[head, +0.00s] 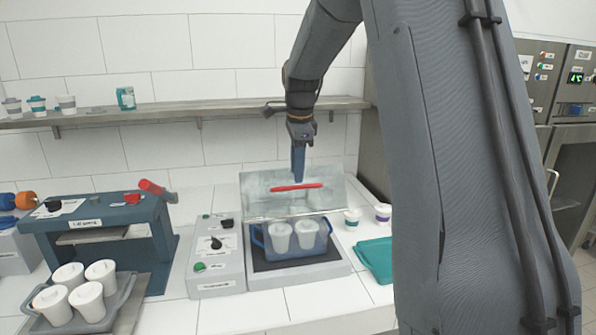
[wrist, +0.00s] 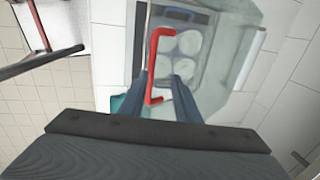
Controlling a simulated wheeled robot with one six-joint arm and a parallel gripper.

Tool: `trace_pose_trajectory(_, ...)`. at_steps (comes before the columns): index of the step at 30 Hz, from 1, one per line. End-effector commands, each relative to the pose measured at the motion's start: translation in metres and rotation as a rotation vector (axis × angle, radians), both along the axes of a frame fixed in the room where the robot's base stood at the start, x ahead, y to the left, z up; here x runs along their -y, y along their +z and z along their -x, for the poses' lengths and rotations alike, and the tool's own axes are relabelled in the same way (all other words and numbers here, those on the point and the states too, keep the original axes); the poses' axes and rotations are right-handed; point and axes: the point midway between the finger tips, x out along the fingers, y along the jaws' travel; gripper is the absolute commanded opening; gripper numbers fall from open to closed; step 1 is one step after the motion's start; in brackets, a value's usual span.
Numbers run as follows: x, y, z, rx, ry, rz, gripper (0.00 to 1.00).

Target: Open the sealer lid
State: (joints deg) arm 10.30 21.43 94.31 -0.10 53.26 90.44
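The sealer (head: 216,256) is a grey control box beside a dark bed. Its clear lid (head: 262,206) has a red bar handle (head: 297,187) and appears tilted above a blue tray (head: 268,246) of white cups (head: 281,236). In the wrist view the handle (wrist: 153,66) crosses the picture between my two fingers, closer to the left one, with cups (wrist: 187,43) seen below through the lid. My gripper (head: 298,176) points down at the handle from above. It also shows in the wrist view (wrist: 163,82), with a gap between its fingers. I cannot tell whether it touches the handle.
A blue-grey machine (head: 100,212) with a red-tipped lever stands left, with a tray of white cups (head: 86,300) in front. A teal tray (head: 376,262) and two small cups (head: 352,217) lie right of the sealer. A shelf (head: 180,110) runs along the wall behind.

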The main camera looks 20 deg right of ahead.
Motion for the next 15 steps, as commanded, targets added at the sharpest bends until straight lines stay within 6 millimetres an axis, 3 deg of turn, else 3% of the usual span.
trace_pose_trajectory(15,0.002,0.03,-0.01,0.001,0.0,0.0,0.29)
